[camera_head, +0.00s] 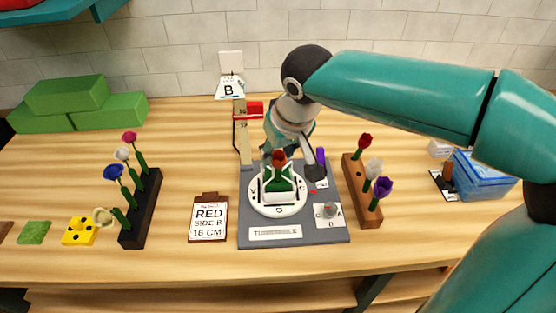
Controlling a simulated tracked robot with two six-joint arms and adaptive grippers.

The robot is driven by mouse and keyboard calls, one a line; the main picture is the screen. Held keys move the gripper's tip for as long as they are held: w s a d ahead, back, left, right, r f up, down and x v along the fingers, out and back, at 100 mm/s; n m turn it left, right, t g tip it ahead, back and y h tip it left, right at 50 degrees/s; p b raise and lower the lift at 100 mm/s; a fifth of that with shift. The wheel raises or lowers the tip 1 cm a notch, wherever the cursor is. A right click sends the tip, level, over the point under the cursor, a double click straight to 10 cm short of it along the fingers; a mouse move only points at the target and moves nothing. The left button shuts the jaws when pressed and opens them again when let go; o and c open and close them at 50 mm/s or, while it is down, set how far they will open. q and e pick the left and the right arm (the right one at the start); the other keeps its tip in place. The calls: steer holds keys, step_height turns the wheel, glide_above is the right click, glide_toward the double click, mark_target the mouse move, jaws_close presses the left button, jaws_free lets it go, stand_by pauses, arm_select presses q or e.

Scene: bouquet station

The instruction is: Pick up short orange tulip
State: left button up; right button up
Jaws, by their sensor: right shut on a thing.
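An orange-red tulip head (279,157) shows above a green part inside a white frame at the middle of the round white turntable (258,205). I take it for the short orange tulip; its stem is mostly hidden. My right gripper (289,160) reaches down from behind and above, over the turntable. It is shut, with the flower at its fingers; the exact contact is hard to see. My left gripper is out of view.
A dark rack (144,215) with several flowers stands left, a wooden rack (356,190) with red, white and purple flowers right. A card (208,218) reads "RED SIDE B 16 CM". Green blocks (105,110) lie back left, a blue box (484,176) right.

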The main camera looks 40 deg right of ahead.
steer(key=shift+r, duration=0.1)
steer(key=shift+r, duration=0.5)
steer(key=v, duration=0.6)
steer(key=shift+w+a+r, duration=0.15)
steer(key=shift+w+a, duration=0.1)
steer(key=shift+w, duration=0.05)
steer(key=s, duration=0.4)
steer(key=s+a+b, duration=0.1)
steer(key=s, duration=0.3)
steer(key=s+a+b, duration=0.1)
steer(key=s, duration=0.4)
steer(key=shift+s, duration=0.15)
